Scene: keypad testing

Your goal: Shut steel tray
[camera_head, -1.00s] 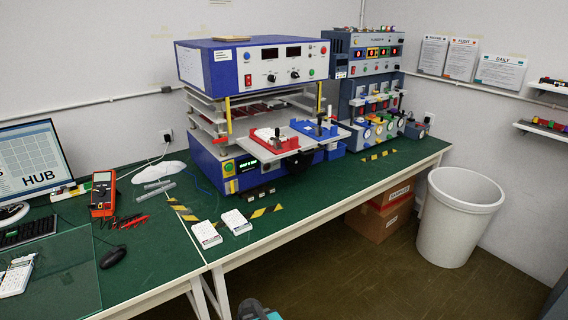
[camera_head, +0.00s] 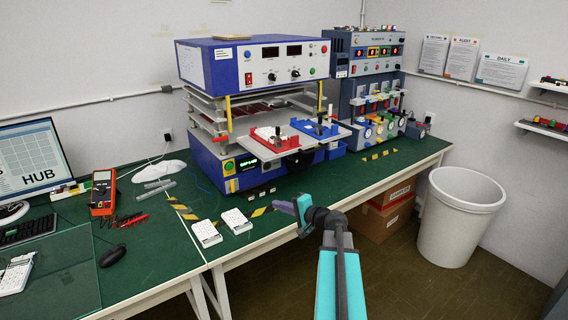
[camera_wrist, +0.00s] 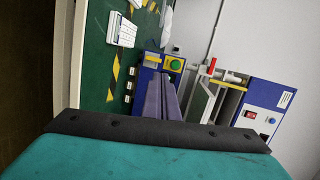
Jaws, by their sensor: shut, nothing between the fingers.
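The steel tray (camera_head: 342,132) is a pale flat plate sticking out of the front of the blue and white test machine (camera_head: 232,168). It carries a red fixture (camera_head: 257,150) on the left, with something white on it, and a blue fixture (camera_head: 313,128) on the right. My gripper (camera_head: 280,206) is shut and empty, low in front of the machine near the bench's front edge, below and apart from the tray. In the wrist view my purple-grey fingers (camera_wrist: 163,82) lie together, pointing at the machine. The tray is hard to make out there.
Two white keypads (camera_head: 221,227) lie on the green bench (camera_head: 160,257) beside yellow-black tape. A second tester (camera_head: 372,72) stands right of the machine. A white bin (camera_head: 465,220) stands on the floor at right. A red multimeter (camera_head: 102,193) and monitor are at left.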

